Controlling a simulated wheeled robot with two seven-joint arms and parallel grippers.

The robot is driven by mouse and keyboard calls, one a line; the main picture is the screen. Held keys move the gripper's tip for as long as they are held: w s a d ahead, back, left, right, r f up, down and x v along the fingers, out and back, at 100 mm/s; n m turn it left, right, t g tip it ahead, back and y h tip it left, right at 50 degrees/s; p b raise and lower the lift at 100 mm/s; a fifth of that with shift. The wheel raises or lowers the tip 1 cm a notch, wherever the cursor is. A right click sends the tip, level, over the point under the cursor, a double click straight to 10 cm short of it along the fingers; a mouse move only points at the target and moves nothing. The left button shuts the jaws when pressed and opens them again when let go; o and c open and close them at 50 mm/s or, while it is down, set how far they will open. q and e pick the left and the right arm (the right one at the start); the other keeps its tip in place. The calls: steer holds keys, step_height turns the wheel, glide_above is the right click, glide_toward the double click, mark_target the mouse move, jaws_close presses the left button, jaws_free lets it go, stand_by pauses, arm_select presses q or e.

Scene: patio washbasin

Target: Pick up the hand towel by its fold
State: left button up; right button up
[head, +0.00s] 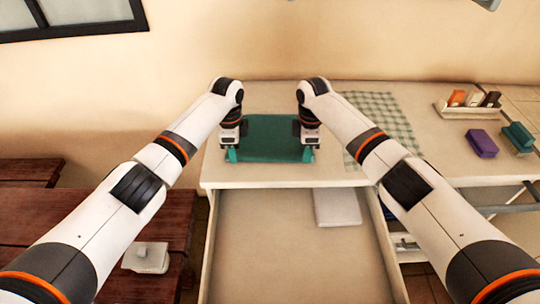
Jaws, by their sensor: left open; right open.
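A dark green hand towel (268,138) lies flat on the pale counter (345,182), close to its front edge. Its straight front edge faces me. My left gripper (232,152) is open at the towel's left front corner. My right gripper (308,152) is open at its right front corner. Green shows around the ends of both grippers. The fingertips are small and partly hidden, so I cannot tell whether they touch the cloth.
A green-and-white checked cloth (385,112) lies right of the towel, partly behind my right arm. Farther right are a holder (455,110) with coloured items, a purple block (481,143) and green blocks (519,137). An open drawer (290,250) extends below the counter. A dark wooden bench (110,195) stands left.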

arm_select(q)
steer(key=shift+f+b, duration=0.55)
steer(key=shift+f, duration=0.05)
arm_select(e)
steer(key=shift+f, duration=0.6)
arm_select(q)
steer(key=shift+f, duration=0.2)
arm_select(e)
steer(key=shift+f, duration=0.15)
arm_select(q)
steer(key=shift+f, duration=0.1)
arm_select(e)
steer(key=shift+f, duration=0.1)
arm_select(q)
steer(key=shift+s+a, duration=0.1)
steer(key=shift+s, duration=0.05)
jaws_close()
arm_select(e)
steer(key=shift+s, duration=0.1)
jaws_close()
arm_select(q)
steer(key=shift+f, duration=0.1)
